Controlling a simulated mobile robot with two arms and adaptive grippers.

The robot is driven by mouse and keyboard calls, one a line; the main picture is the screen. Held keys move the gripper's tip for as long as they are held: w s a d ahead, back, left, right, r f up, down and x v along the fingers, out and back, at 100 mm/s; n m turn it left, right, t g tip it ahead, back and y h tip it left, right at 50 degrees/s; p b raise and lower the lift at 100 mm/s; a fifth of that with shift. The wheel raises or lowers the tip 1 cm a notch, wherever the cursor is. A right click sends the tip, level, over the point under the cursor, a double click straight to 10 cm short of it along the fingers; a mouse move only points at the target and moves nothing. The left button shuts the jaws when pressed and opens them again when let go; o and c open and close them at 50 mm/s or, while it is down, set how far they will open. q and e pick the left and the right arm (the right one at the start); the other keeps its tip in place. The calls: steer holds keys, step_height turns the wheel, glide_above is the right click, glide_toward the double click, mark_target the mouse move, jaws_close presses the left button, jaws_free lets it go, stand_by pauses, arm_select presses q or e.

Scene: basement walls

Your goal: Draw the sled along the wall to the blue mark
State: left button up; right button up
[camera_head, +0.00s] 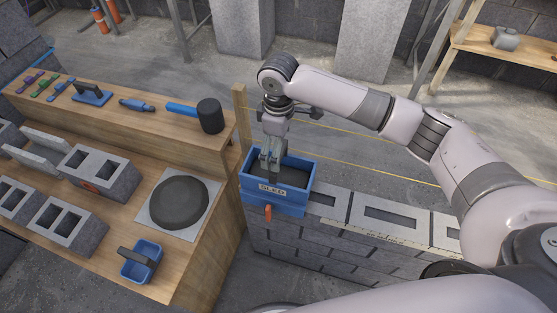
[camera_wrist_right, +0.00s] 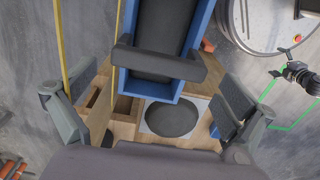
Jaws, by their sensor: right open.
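The blue sled (camera_head: 268,190), with a label on its front and an orange tab below, sits on top of the block wall (camera_head: 330,240) at its left end. My right gripper (camera_head: 270,160) points down over the sled's tray. In the wrist view the sled (camera_wrist_right: 122,80) has a dark handle bar (camera_wrist_right: 160,63) across it. The open fingers of my right gripper (camera_wrist_right: 150,110) are spread apart with nothing clearly between them. Whether a finger touches the sled is hidden. I cannot make out a blue mark on the wall. My left gripper is not in view.
The wall top runs right with hollow block openings (camera_head: 392,217). Yellow strings (camera_head: 385,171) run behind it from a wooden post (camera_head: 240,115).

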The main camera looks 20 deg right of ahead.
step_height(320, 180, down, 6)
steer(key=shift+r, duration=0.1)
steer(key=shift+f, duration=0.75)
steer(key=c, duration=1.6)
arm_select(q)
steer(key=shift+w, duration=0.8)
arm_select(e)
steer(key=shift+c, duration=0.2)
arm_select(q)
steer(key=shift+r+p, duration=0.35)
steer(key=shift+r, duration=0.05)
arm_select(e)
steer(key=shift+f, duration=0.15)
steer(key=shift+s, duration=0.1)
